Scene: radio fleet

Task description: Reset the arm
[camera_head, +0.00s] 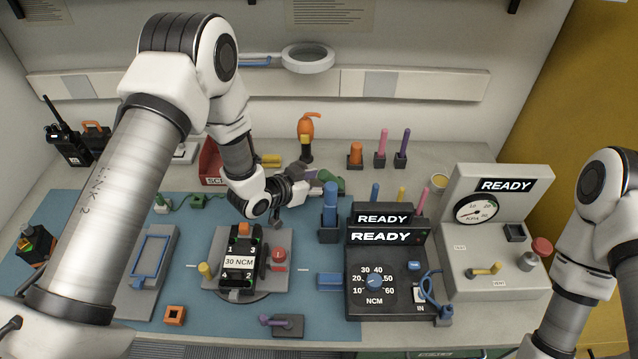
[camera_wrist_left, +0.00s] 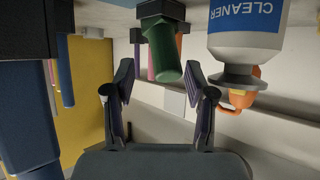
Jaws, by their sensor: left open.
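My left arm reaches in from the left in the head view, bent over the blue mat. Its gripper (camera_head: 310,181) is above the back of the bench, near a green object (camera_head: 329,180) and left of a blue-handled tool (camera_head: 330,203). In the left wrist view the two fingers (camera_wrist_left: 157,82) stand apart with nothing clearly gripped. A green cylinder (camera_wrist_left: 165,62) shows beyond them; I cannot tell whether it touches them. My right arm (camera_head: 590,255) comes down at the right edge; its gripper is outside the picture.
A unit marked 30 NCM (camera_head: 239,262) sits on a round fixture on the blue mat (camera_head: 333,330). The torque tester (camera_head: 378,263) and the gauge station (camera_head: 495,244) both read READY. Coloured-handled tools stand behind. A cleaner bottle (camera_wrist_left: 248,22) is close by in the wrist view.

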